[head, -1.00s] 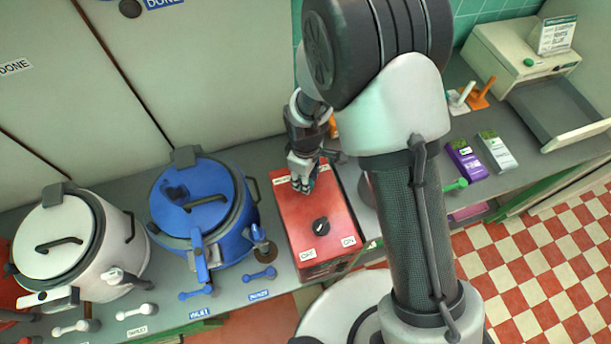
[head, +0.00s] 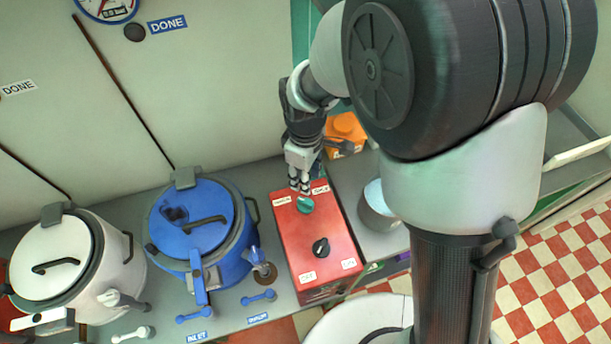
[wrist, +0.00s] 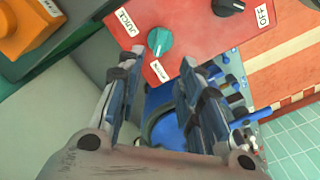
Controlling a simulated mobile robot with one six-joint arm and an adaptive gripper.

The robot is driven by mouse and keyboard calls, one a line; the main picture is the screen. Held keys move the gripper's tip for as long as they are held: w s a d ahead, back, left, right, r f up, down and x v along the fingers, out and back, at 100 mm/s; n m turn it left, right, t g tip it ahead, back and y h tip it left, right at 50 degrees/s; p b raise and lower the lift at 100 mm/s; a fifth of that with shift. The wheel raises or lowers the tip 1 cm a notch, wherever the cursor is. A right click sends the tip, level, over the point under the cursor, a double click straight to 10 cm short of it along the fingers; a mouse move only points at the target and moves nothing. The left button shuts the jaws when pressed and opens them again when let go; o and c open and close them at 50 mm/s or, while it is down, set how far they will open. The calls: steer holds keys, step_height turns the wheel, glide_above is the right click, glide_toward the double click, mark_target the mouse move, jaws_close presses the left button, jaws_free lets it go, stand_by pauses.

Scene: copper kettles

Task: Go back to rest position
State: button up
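My gripper (head: 299,186) is above the far end of the red control box (head: 334,243), close to its green knob (head: 305,204). In the wrist view the two fingers (wrist: 160,85) stand apart with nothing between them. There the green knob (wrist: 160,41) lies just beyond the fingertips and looks clear of them. The black knob (head: 321,247) sits nearer the front of the box, between labels reading OFF and ON. My arm reaches across the right half of the head view and hides part of the counter.
A blue kettle (head: 229,232) and a white kettle (head: 107,252) stand left of the red box. An orange object (head: 345,130) is behind it, and a metal pot (head: 376,210) is at its right. Wall panels rise behind the counter.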

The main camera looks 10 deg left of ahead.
stand_by(0.3)
steer(key=s+d+r+m+t+b, duration=0.25)
steer(key=d+r+m, duration=0.25)
steer(key=d+r, duration=0.35)
steer(key=s+d+r+m+t+b, duration=0.1)
steer(key=s+d+r+m, duration=0.35)
steer(key=d+r, duration=0.4)
steer(key=s+d+f+m+t+b, duration=0.1)
steer(key=s+d+m, duration=0.5)
steer(key=s+d, duration=0.1)
steer(key=shift+s, duration=0.35)
steer(key=shift+a, duration=0.2)
